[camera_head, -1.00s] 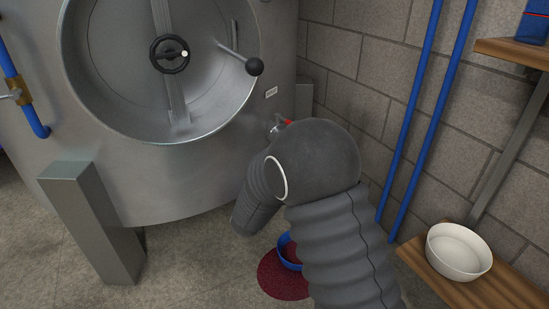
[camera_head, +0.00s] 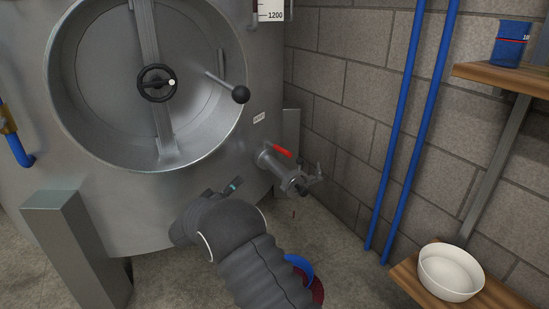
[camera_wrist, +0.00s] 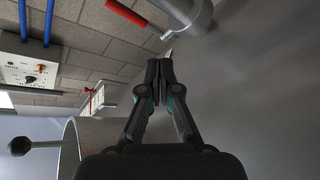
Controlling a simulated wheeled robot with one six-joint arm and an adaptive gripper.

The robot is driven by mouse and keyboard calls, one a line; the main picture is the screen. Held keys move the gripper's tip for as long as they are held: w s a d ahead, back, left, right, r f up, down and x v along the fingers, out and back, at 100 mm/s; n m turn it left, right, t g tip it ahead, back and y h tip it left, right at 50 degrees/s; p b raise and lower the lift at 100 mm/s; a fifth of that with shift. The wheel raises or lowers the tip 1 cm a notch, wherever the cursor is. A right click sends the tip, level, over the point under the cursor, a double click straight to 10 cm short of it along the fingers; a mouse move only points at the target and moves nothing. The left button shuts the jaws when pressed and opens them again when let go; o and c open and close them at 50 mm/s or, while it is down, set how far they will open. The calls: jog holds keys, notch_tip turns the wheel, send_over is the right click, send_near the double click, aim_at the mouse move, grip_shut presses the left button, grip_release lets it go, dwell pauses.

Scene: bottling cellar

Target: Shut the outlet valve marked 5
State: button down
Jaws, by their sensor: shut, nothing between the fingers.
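An outlet valve (camera_head: 285,170) with a red lever (camera_head: 281,151) sticks out from the lower right of the steel tank (camera_head: 150,205). The lever looks roughly in line with the valve body, but I cannot be sure of the angle. A small plate (camera_head: 259,118) sits above it, too small to read. My gripper (camera_head: 234,185) is left of and below the valve, apart from it. In the wrist view my gripper (camera_wrist: 159,64) is shut and empty. The valve (camera_wrist: 185,25) and its red lever (camera_wrist: 130,14) show beyond the fingertips there.
The tank's round door (camera_head: 150,85) has a black-knobbed bar (camera_head: 240,94) above my arm. Blue pipes (camera_head: 410,125) run down the block wall at right. A white bowl (camera_head: 450,272) stands on a low wooden shelf (camera_head: 490,298). A blue hose (camera_head: 300,268) lies below the valve.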

aim_at(281, 152)
jog(key=shift+s+d+r+m+g+h, duration=0.25)
jog(key=shift+r+m+g+h, duration=0.3)
jog(key=shift+m, duration=1.4)
jog(key=shift+s+d+r+m+g+h, duration=0.1)
jog(key=shift+d+r+m+g+h, duration=0.4)
jog(key=shift+m, duration=1.4)
jog(key=shift+s+d+r+m+g+h, duration=0.15)
jog(key=shift+r+m+g+h, duration=0.4)
jog(key=shift+m, duration=1.4)
jog(key=shift+f, duration=0.1)
jog(key=b+x, duration=0.1)
jog(key=x, duration=1.3)
jog(key=shift+s+d, duration=0.1)
jog(key=shift+s, duration=0.05)
